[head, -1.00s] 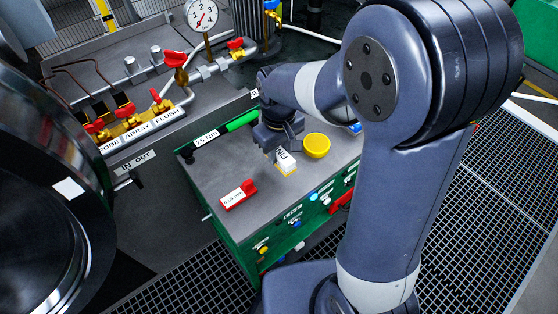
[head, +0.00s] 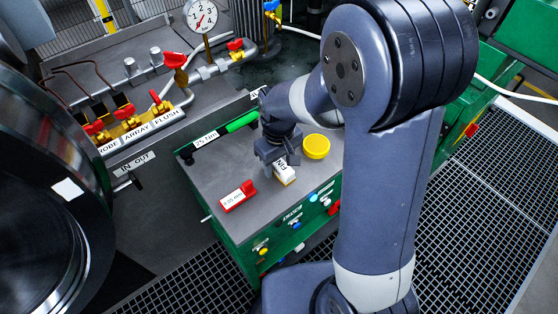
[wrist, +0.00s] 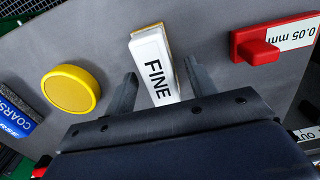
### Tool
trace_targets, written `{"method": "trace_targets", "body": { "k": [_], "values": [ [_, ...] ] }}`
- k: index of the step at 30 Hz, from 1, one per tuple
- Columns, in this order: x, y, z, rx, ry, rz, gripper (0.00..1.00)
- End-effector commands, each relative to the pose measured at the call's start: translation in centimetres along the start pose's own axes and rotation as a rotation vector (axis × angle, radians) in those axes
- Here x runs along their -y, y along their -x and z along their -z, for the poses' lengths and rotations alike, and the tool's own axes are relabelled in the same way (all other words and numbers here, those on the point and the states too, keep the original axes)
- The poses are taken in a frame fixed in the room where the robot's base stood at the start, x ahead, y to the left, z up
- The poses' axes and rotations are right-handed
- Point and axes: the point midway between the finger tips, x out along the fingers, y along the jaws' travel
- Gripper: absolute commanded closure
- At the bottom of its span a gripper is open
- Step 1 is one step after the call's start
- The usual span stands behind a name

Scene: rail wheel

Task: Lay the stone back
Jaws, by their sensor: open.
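The stone (head: 285,174) is a white block marked FINE with a yellowish layer along its edge. It is at the grey top of the green cabinet (head: 212,175), between the red block and the yellow bowl. In the wrist view the stone (wrist: 156,68) lies between the two fingers of my gripper (wrist: 160,72). The fingers are open, with a gap on both sides of the stone. In the head view my gripper (head: 277,153) is right over the stone and hides its far end. Any small gap under the stone cannot be told.
A yellow round bowl (head: 316,146) and a red block marked 0.05 mm (head: 238,196) flank the stone. A blue block marked COARSE (wrist: 14,118) shows at the left in the wrist view. A green tube (head: 242,121) lies along the back. Valves and a gauge (head: 201,15) stand behind.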

Motion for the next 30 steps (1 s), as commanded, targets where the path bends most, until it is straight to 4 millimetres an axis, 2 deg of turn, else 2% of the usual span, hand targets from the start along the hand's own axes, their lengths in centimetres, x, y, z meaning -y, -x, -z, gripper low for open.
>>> {"method": "trace_targets", "body": {
  "k": [5, 8, 15, 21, 25, 30],
  "values": [
    [0.0, 0.5, 0.0, -0.001, 0.000, 0.000, 0.47],
    [0.0, 1.8, 0.1, -0.004, 0.000, -0.001, 0.47],
    [0.0, 6.9, 0.1, -0.007, 0.000, -0.002, 0.47],
    [0.0, 10.4, 0.1, -0.004, 0.000, -0.001, 0.47],
    [0.0, 11.6, 0.0, -0.002, 0.000, 0.000, 0.47],
    [0.0, 12.1, 0.0, 0.000, 0.000, 0.000, 0.47]
  ]
}}
